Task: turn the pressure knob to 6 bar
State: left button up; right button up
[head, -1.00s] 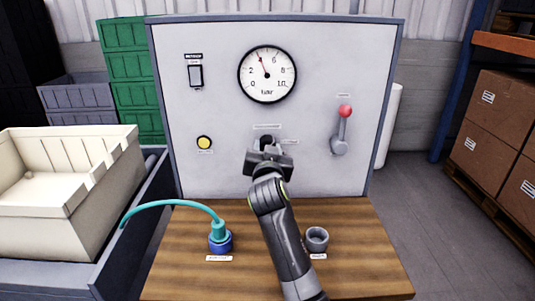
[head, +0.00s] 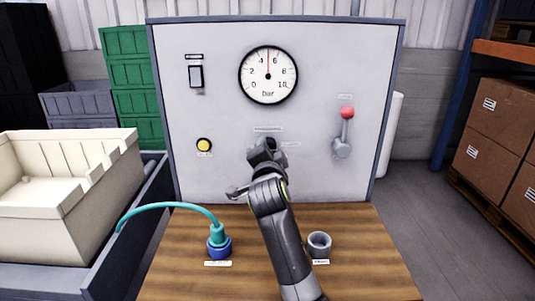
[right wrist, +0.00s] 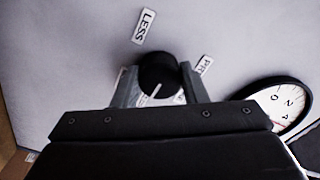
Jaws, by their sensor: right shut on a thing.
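The black pressure knob (right wrist: 157,70) sits on the grey panel (head: 330,60). It has a white line on its face. My right gripper (right wrist: 160,88) is shut on the knob, one finger on each side of it. In the head view the right gripper (head: 267,150) covers most of the knob. The pressure gauge (head: 268,75) is above; its red needle points about straight up, midway between 4 and 6. Part of the gauge (right wrist: 280,103) also shows in the right wrist view. My left gripper is not in view.
The panel also carries a rocker switch (head: 196,76), a yellow button (head: 204,145) and a red-tipped lever (head: 344,130). On the wooden table (head: 370,265) are a blue fitting with a teal hose (head: 217,238) and a grey ring-shaped fitting (head: 319,243).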

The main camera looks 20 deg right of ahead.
jog(key=shift+m, duration=0.4)
jog(key=o, duration=1)
